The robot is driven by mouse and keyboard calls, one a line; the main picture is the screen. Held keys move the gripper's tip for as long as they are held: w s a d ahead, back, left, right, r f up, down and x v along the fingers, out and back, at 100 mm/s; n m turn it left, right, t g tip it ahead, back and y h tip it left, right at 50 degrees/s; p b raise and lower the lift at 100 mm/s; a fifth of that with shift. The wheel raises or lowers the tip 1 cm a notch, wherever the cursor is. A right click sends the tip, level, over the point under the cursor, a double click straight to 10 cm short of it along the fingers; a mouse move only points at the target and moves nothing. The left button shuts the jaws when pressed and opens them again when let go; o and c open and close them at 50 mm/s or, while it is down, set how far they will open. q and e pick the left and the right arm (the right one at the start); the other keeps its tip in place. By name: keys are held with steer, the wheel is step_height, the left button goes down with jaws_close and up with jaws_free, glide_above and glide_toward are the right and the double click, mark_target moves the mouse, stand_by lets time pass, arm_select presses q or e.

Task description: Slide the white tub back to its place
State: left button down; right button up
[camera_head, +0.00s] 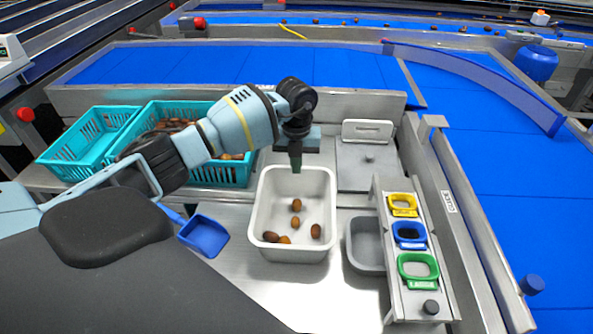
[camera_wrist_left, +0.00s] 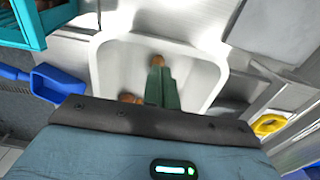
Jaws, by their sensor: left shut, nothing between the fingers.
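The white tub (camera_head: 265,236) stands on the steel worktop in the middle of the head view, with several brown dates on its floor. In the left wrist view, the tub (camera_wrist_left: 104,75) lies beneath and beyond the fingers, and part of it is hidden by the gripper. My left gripper (camera_head: 296,168) points down at the tub's far end, its green fingers shut and empty. In the left wrist view, the fingers (camera_wrist_left: 163,95) show against the tub's inside. I cannot tell whether they touch its wall. My right gripper is not in view.
Teal crates (camera_head: 85,140) stand at the left, one holding dates. A blue scoop (camera_head: 204,235) lies left of the tub. A grey bin (camera_head: 366,246) and a rack with yellow, blue and green rings (camera_head: 418,268) stand at the right. Blue conveyors (camera_head: 230,64) run behind.

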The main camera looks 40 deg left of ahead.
mark_target(297, 187)
arm_select(q)
step_height(297, 187, down, 9)
steer(key=shift+r, duration=0.1)
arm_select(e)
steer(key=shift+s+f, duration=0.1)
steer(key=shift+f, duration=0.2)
arm_select(q)
steer(key=shift+w, duration=0.1)
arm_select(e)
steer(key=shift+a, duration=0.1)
